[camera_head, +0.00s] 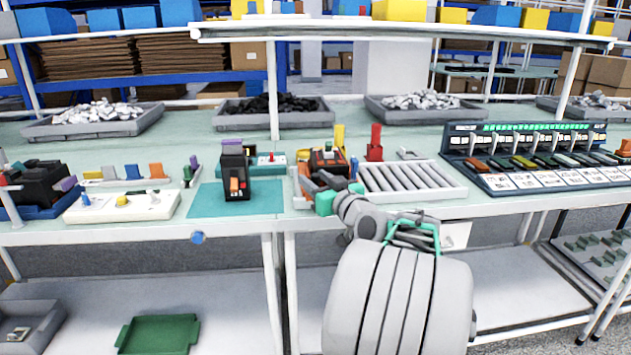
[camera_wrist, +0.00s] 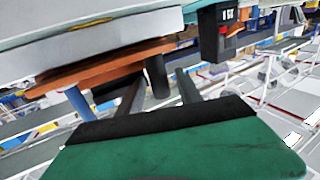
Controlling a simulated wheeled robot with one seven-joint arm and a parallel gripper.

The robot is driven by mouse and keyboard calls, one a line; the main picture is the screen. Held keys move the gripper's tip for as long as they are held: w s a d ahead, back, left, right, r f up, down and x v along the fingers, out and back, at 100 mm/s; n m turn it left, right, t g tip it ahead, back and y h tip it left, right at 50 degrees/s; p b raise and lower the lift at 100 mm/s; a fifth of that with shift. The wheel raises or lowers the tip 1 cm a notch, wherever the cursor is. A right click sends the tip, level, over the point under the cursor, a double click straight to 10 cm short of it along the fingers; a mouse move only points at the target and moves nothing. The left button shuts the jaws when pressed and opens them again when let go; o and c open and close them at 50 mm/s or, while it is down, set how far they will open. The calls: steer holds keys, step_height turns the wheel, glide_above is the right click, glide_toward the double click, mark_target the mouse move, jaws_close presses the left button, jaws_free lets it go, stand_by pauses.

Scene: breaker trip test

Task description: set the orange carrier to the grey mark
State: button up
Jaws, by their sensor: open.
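The orange carrier (camera_head: 304,180) appears to be the orange piece at the left of a small dark fixture (camera_head: 328,160) near the middle of the bench; my gripper partly covers it. In the wrist view, an orange-brown slab (camera_wrist: 100,68) lies under a grey body, close to the fingers. My gripper (camera_head: 308,192) is at the bench's front edge, beside the fixture. In the wrist view, its dark fingers (camera_wrist: 158,92) stand apart, with no object clearly between them. Whether they touch the slab I cannot tell. I cannot make out the grey mark.
A black breaker unit (camera_head: 236,178) stands on a teal mat (camera_head: 265,198) to the left. A grey roller tray (camera_head: 452,190) is close on the right, with a breaker panel (camera_head: 540,160) beyond. A red block (camera_head: 375,143) stands behind. Grey bins (camera_head: 275,120) line the back.

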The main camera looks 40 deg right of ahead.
jaws_close()
stand_by(0.3)
stand_by(1.1)
